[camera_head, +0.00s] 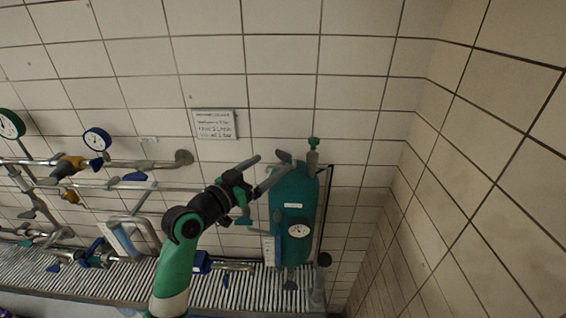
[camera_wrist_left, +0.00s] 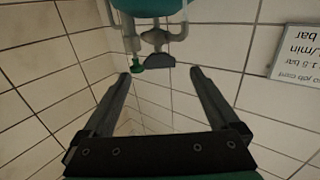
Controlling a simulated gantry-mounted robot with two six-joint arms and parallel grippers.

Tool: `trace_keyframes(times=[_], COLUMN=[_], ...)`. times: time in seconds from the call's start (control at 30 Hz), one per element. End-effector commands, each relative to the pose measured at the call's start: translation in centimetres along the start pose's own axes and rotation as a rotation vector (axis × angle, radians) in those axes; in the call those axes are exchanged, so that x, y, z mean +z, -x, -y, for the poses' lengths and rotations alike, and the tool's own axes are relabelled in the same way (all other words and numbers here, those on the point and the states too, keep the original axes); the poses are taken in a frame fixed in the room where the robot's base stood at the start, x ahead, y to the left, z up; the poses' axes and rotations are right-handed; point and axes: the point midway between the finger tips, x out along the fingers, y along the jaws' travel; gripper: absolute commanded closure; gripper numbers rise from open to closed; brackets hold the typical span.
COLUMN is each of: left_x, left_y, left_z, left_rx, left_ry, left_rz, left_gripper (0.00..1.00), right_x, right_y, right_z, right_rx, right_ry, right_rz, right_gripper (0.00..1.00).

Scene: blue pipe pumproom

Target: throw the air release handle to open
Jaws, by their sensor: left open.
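The teal tank (camera_head: 293,212) stands against the tiled wall, with pipe fittings on its top. A grey lever handle (camera_head: 285,157) sits on top of the tank, and a small green knob (camera_head: 313,143) is on the fitting to its right. I take the grey lever for the air release handle. My left gripper (camera_head: 271,164) is open and close to the lever from the left. In the left wrist view the lever (camera_wrist_left: 160,60) shows between and beyond the open fingertips, with no clear contact. The green knob (camera_wrist_left: 136,66) is near one fingertip. My right gripper is not in view.
A sign (camera_head: 214,124) hangs on the wall at upper left. Pipes with valves and a blue gauge (camera_head: 97,139) run along the left. The wall right of the tank is bare.

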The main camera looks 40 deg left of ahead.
Motion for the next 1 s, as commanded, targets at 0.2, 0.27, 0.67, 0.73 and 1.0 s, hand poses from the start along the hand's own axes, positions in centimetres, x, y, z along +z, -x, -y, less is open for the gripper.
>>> trace_keyframes(times=[0.2, 0.27, 0.67, 0.73, 1.0], left_x=[-0.4, -0.4, -0.3, -0.3, -0.3], left_y=[-4.7, -5.6, -7.4, -7.4, -7.4], left_z=[-0.1, -0.1, -0.1, -0.1, -0.1], left_rx=[0.002, 0.002, 0.001, 0.001, 0.001], left_ry=[0.000, 0.001, -0.001, 0.000, 0.000], left_rz=[0.001, 0.000, -0.001, -0.001, -0.001], left_gripper=[0.05, 0.05, 0.05, 0.05, 0.50], right_x=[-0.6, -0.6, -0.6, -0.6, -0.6], right_y=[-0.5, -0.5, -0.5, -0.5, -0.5], right_z=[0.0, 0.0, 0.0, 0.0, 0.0], right_rx=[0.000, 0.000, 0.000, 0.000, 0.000], right_ry=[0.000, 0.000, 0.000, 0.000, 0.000], right_rz=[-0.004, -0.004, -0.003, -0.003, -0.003], right_gripper=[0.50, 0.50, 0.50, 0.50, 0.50])
